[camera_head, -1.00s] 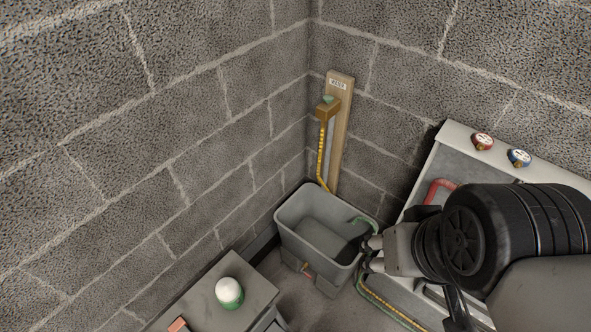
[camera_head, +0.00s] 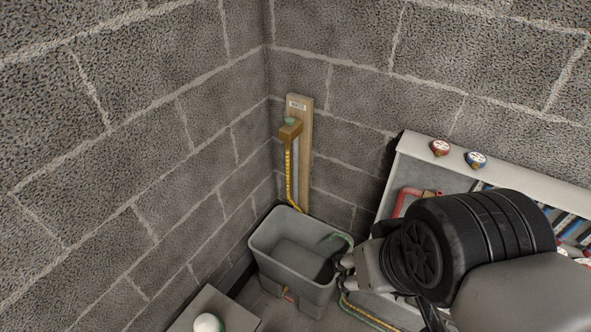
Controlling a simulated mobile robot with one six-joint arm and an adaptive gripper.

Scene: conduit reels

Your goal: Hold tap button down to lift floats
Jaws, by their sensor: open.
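My gripper (camera_head: 343,273) is open, at the tub's right side, below and to the right of the tap, apart from the button.
A grey bench (camera_head: 238,318) with a white-topped item (camera_head: 207,323) is at the lower left. Block walls meet behind the tap.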

